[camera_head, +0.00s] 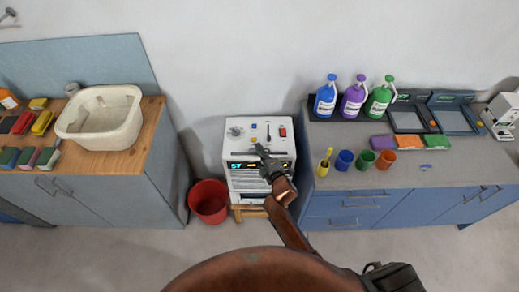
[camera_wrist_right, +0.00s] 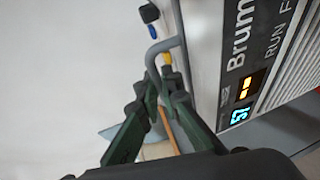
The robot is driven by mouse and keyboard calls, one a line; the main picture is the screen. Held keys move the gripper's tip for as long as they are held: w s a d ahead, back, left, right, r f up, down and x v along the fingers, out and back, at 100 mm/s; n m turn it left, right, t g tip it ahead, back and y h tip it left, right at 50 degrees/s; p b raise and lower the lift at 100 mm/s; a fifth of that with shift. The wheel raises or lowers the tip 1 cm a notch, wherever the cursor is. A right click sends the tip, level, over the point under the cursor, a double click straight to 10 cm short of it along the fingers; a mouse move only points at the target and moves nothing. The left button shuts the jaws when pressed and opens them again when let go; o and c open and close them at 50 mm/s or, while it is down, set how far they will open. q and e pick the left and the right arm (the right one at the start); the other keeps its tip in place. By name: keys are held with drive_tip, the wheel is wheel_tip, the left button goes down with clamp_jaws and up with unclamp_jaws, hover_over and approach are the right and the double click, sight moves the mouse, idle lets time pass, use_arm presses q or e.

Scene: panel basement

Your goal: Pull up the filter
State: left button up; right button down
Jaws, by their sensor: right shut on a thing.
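A white box-shaped machine (camera_head: 259,132) stands on a low wooden stool, with a lit display and grilles on its front. My right gripper (camera_head: 264,156) is at the front top edge of the machine. In the right wrist view, my right gripper (camera_wrist_right: 160,84) is shut on a bent grey handle (camera_wrist_right: 165,46) beside the machine's lettered front panel (camera_wrist_right: 255,60). The filter body cannot be made out, and the gripper partly hides the handle. My left gripper is not in view.
A red bucket (camera_head: 209,201) stands on the floor left of the machine. A wooden-topped cabinet with a white basin (camera_head: 101,118) is at left. A grey counter (camera_head: 430,170) with bottles and cups is close at right. Floor shows in front of the machine.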

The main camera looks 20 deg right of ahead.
wheel_tip(320, 180, up, 20)
drive_tip(key=p, duration=1.6)
drive_tip(key=shift+r, duration=0.15)
drive_tip(key=shift+w, duration=0.1)
drive_tip(key=c, duration=2.4)
unclamp_jaws()
drive_tip(key=shift+r, duration=0.15)
drive_tip(key=v, duration=1.2)
drive_tip(key=shift+f, duration=0.35)
